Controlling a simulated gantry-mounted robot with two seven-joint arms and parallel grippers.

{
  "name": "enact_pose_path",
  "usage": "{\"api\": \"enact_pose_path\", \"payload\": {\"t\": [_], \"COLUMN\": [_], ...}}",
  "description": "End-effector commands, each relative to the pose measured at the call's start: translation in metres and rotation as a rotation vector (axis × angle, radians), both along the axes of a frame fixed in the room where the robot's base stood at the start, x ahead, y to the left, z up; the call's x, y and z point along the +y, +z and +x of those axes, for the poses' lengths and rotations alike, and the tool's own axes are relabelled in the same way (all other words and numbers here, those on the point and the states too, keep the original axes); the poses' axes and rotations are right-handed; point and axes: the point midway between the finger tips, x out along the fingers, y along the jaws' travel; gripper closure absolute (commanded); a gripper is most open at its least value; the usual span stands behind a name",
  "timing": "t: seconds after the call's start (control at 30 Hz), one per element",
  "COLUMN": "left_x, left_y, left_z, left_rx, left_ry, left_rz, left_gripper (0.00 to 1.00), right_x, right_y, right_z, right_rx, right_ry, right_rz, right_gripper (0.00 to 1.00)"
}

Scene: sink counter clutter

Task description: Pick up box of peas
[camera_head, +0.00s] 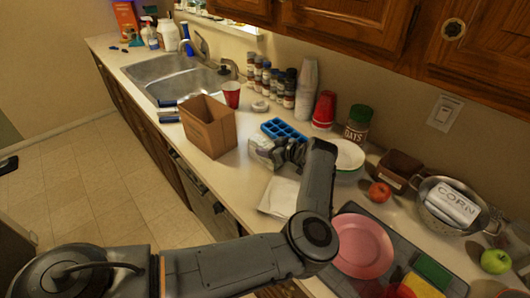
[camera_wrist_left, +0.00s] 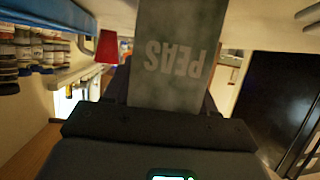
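The box of peas is a grey-green box with "PEAS" printed on it. It fills the middle of the left wrist view (camera_wrist_left: 178,55), its lettering upside down there. In the head view a pale box (camera_head: 262,152) shows at the tip of my left gripper (camera_head: 275,153), just in front of the blue ice tray. My left gripper is low over the counter with the box between its fingers. Dark finger edges show beside the box, but whether they press on it is hidden. My right gripper is not in view.
A brown open carton (camera_head: 209,127) stands to the left, and a blue ice tray (camera_head: 284,130) lies behind the gripper. A white bowl (camera_head: 348,156), a pink plate (camera_head: 364,247) and a colander (camera_head: 437,217) are on the right. A white cloth or paper (camera_head: 279,196) lies in front.

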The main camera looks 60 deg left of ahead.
Motion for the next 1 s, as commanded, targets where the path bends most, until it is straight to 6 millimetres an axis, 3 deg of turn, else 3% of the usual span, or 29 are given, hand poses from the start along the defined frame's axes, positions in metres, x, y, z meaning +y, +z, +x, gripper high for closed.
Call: {"api": "enact_pose_path", "payload": {"t": [0.03, 0.23, 0.67, 0.93, 1.0], "left_x": [0.0, 0.0, 0.0, 0.0, -0.015], "left_y": [0.0, 0.0, 0.007, 0.042, 0.05], "left_z": [0.0, 0.0, 0.0, 0.001, 0.001], "left_rx": [0.0, 0.0, -0.001, -0.004, -0.002], "left_ry": [0.0, 0.0, 0.001, 0.0, -0.003], "left_rz": [0.0, 0.0, 0.001, 0.004, 0.003], "left_gripper": [0.56, 0.87, 0.87, 0.87, 0.87], "right_x": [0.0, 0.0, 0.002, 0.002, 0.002], "right_y": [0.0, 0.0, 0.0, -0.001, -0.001], "right_z": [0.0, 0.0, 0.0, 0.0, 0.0], "right_rx": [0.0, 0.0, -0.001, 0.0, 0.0], "right_ry": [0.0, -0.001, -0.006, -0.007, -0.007], "right_rz": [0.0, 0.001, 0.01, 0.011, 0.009], "right_gripper": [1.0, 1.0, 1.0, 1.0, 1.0]}}
